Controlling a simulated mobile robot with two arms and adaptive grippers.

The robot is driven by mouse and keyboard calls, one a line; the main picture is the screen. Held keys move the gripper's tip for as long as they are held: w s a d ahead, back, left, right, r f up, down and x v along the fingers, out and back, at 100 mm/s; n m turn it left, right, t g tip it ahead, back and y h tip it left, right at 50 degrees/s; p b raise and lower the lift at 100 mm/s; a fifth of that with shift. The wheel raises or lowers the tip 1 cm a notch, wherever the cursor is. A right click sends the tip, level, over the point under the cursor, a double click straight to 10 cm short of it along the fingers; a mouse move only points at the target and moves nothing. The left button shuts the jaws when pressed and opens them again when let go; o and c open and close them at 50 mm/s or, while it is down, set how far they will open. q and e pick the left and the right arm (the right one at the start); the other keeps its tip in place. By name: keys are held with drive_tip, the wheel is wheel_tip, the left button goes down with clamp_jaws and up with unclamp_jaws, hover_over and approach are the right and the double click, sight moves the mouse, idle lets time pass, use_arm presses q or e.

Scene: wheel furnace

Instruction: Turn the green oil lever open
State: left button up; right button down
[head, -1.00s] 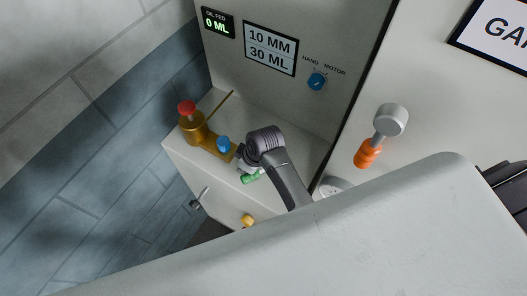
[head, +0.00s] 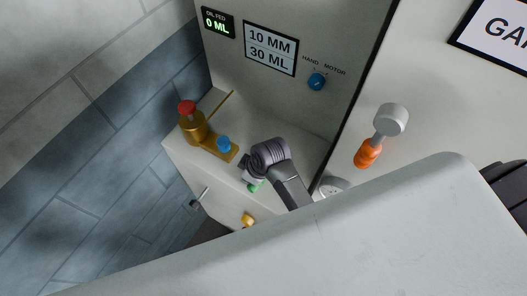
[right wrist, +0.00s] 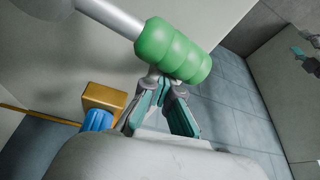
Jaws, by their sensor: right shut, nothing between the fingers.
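The green oil lever's ribbed grip (right wrist: 172,50) sits on a grey rod in the right wrist view. In the head view only a small part of the green grip (head: 255,187) shows beside my right wrist, which hides the rest. My right gripper (right wrist: 163,82) is shut and empty, its fingertips just below the green grip; I cannot tell whether they touch it. The oil feed display (head: 216,22) reads 0 ML. My left gripper is not in view.
A brass pump with a red knob (head: 187,107) and a blue knob (head: 223,143) stand on the ledge left of my wrist. A yellow knob (head: 248,219) is below. A blue hand/motor switch (head: 317,82) and an orange-gripped lever (head: 367,153) are on the panels.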

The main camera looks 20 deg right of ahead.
drive_tip(key=shift+s+d, duration=0.15)
drive_tip(key=shift+s, duration=0.65)
drive_tip(key=shift+w+a, duration=0.3)
drive_tip(key=shift+w, duration=0.25)
drive_tip(key=shift+v, duration=3)
drive_tip(key=shift+s, duration=0.1)
